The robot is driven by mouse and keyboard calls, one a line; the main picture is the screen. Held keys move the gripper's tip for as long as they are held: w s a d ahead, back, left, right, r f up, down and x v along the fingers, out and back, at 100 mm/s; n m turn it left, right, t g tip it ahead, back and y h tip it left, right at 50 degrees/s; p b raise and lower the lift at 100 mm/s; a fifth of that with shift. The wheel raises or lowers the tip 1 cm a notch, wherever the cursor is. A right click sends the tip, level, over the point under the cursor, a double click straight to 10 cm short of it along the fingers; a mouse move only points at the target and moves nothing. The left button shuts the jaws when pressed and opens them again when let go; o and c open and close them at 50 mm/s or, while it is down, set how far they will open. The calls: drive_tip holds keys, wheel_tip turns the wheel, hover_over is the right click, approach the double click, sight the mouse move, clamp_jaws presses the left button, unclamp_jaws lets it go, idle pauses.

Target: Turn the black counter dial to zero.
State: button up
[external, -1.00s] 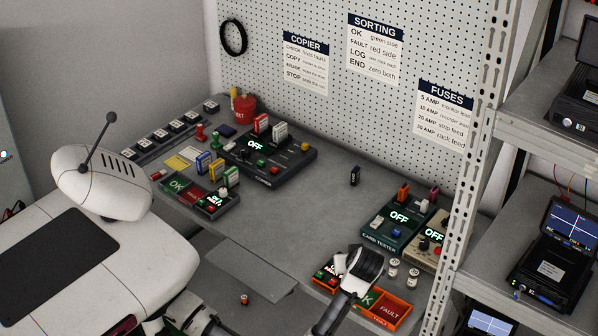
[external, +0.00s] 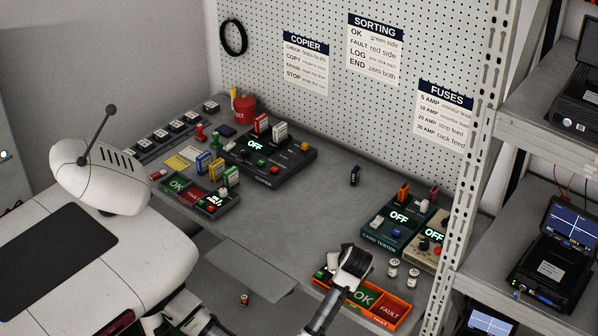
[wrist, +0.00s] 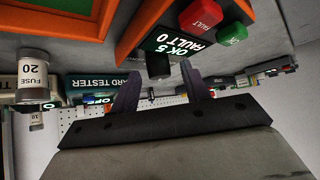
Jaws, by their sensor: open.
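The black dial (wrist: 158,66) sticks out from the orange-edged counter box, beside its display (wrist: 177,40), which reads OK 5 and FAULT 0. A red FAULT button (wrist: 201,14) and a green OK button (wrist: 232,33) are on the same box. My gripper (wrist: 161,70) is open, with its two dark fingers apart and the dial showing between their tips; I cannot tell whether either finger touches it. In the external view the gripper head hides the dial, over the left part of the orange tray (external: 410,305).
Two fuse canisters (external: 393,267) stand close to the right of my gripper. Behind are the green card tester (external: 378,236) and a beige tester (external: 424,248). The copier (external: 282,168) and another sorting tray (external: 200,190) are at left.

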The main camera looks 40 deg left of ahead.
drive_tip(key=c, duration=1)
drive_tip(key=shift+m, duration=0.3)
drive_tip(key=shift+s+a+m+t+h+b, duration=0.1)
drive_tip(key=shift+a+m+t+h+b, duration=0.05)
drive_tip(key=shift+m+t+h+b, duration=0.6)
drive_tip(key=m+h, duration=0.1)
drive_tip(key=m, duration=0.1)
drive_tip(key=m+h, duration=0.1)
drive_tip(key=m, duration=0.1)
drive_tip(key=shift+a+t+h, duration=0.2)
drive_tip(key=shift+t+h, duration=0.05)
drive_tip(key=shift+t, duration=0.1)
drive_tip(key=m+h, duration=0.4)
drive_tip(key=m, duration=0.1)
drive_tip(key=shift+a+r+p, duration=0.1)
drive_tip(key=shift+a+p, duration=0.1)
drive_tip(key=shift+p, duration=0.2)
drive_tip(key=shift+m, duration=0.25)
